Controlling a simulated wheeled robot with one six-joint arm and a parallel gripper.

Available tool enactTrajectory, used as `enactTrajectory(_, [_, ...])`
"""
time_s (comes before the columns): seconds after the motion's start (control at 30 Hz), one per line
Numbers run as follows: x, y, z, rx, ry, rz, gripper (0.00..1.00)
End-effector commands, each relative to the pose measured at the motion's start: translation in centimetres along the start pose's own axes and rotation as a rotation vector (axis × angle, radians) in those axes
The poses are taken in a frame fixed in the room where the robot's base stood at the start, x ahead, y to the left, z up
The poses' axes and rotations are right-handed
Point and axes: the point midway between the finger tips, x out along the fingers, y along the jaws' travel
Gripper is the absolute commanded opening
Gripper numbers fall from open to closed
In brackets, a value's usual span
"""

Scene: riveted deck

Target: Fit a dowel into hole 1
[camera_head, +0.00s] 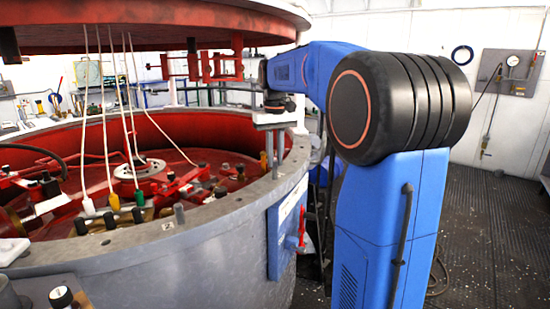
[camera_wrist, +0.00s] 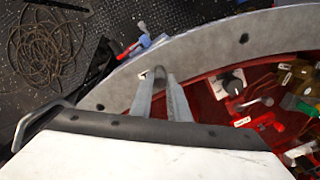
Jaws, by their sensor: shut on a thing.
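My gripper (camera_head: 275,160) points down over the right part of the grey ring-shaped rim (camera_head: 230,215). In the wrist view, its two long fingers (camera_wrist: 159,78) reach over the same rim (camera_wrist: 205,50). They are shut on a slim grey dowel (camera_wrist: 157,71), mostly hidden between the fingertips; I cannot tell whether its lower end is in a hole. Dark round holes show in the rim, one to the right (camera_wrist: 244,38) and one to the left (camera_wrist: 100,107). No hole number is readable.
The red interior (camera_head: 235,172) holds cables, levers and fittings. A red upper ring (camera_head: 140,30) hangs above. A blue panel with a red valve handle (camera_head: 301,240) is on the rim's outer side. Coiled hose (camera_wrist: 45,50) lies on the dark floor.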

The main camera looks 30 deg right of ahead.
Motion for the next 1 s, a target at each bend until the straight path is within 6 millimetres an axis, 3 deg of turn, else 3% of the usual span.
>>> enactTrajectory(0.9, [1.3,0.0,0.0,0.000,0.000,0.000,0.00])
enactTrajectory(0.93, [1.4,0.0,0.0,0.000,0.000,0.000,0.18])
enactTrajectory(1.0, [1.3,0.0,0.0,0.000,0.000,0.000,0.35])
